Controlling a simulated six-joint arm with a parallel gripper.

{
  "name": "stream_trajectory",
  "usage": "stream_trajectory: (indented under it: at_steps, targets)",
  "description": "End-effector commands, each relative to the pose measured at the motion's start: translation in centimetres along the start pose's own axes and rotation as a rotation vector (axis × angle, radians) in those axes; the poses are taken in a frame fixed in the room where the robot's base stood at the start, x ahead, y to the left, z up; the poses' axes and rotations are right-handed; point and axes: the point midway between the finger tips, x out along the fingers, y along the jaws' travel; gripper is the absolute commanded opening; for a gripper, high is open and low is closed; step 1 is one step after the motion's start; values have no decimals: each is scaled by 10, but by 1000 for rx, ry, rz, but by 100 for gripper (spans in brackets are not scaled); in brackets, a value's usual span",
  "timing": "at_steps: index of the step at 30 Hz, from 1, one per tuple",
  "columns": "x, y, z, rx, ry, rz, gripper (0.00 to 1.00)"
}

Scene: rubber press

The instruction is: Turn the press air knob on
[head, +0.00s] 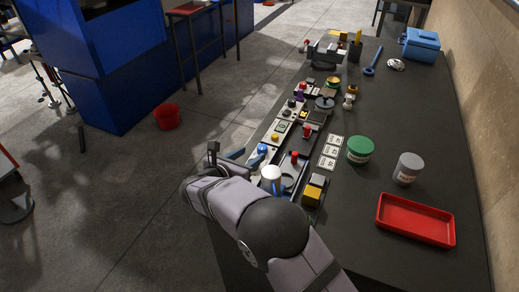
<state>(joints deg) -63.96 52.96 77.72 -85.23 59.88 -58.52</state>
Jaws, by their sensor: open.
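My gripper (245,158) is at the left edge of the bench, beside the near part of the control strip. Its blue-tipped fingers look apart, with nothing seen between them. A small blue part (262,149) shows right at the fingers on the strip; I cannot tell surely whether it is the press air knob or part of the gripper. The control strip (283,128) has several buttons and knobs along the bench's left side. The knob's setting is too small to read, and my wrist and forearm hide part of the near strip.
The dark bench (412,125) holds a green-lidded jar (360,150), a grey-lidded jar (407,169), a red tray (415,220) and a blue box (420,43). A white mug-like item (271,178) and a yellow block (313,194) stand close to my arm. The right middle is mostly clear.

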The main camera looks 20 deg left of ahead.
Motion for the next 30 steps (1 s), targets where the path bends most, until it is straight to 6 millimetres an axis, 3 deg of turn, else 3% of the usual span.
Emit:
stream_trajectory:
  at_steps: [5, 18, 30]
  targets:
    - [10, -1, 1, 0, 1, -2, 45]
    - [62, 0, 1, 0, 1, -1, 45]
    - [73, 0, 0, 0, 0, -1, 45]
